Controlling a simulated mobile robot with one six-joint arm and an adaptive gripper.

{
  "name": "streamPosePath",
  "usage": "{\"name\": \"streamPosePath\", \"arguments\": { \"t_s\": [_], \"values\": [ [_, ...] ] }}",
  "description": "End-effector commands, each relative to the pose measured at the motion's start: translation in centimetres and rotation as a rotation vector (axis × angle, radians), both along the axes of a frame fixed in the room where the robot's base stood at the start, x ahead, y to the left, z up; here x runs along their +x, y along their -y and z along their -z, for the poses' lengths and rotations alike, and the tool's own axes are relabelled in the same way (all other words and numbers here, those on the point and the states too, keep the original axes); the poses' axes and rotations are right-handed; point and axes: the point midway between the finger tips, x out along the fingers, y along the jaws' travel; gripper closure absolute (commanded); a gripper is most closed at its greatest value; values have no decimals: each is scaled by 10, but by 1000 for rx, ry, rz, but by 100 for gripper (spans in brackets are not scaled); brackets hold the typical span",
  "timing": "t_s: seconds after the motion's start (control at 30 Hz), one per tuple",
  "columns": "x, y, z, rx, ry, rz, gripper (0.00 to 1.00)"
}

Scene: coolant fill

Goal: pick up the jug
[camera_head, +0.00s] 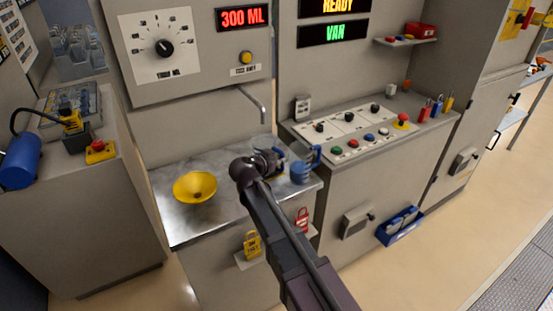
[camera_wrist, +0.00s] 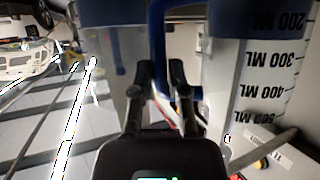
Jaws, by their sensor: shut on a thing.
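The jug (camera_wrist: 270,75) fills the right of the wrist view, a clear body with a black millilitre scale that appears upside down. Its blue handle (camera_wrist: 157,35) passes between the two fingers of my gripper (camera_wrist: 160,72), which is shut on it. In the head view my gripper (camera_head: 268,160) is at the right end of the steel counter, under the spout, and hides much of the clear jug (camera_head: 262,143). I cannot tell whether the jug touches the counter.
A second blue-rimmed clear container (camera_wrist: 110,65) stands close beside my gripper; it also shows in the head view (camera_head: 302,171). A yellow funnel (camera_head: 195,187) sits on the counter (camera_head: 185,228). A metal spout (camera_head: 258,103) hangs above. A button panel (camera_head: 345,130) is to the right.

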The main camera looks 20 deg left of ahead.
Motion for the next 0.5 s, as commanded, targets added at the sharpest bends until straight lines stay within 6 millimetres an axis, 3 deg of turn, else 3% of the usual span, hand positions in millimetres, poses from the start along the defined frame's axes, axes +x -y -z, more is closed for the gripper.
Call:
{"name": "streamPosePath", "arguments": {
  "t_s": [0.5],
  "values": [
    [-6,1,-38,0,1,-2,100]
  ]
}}
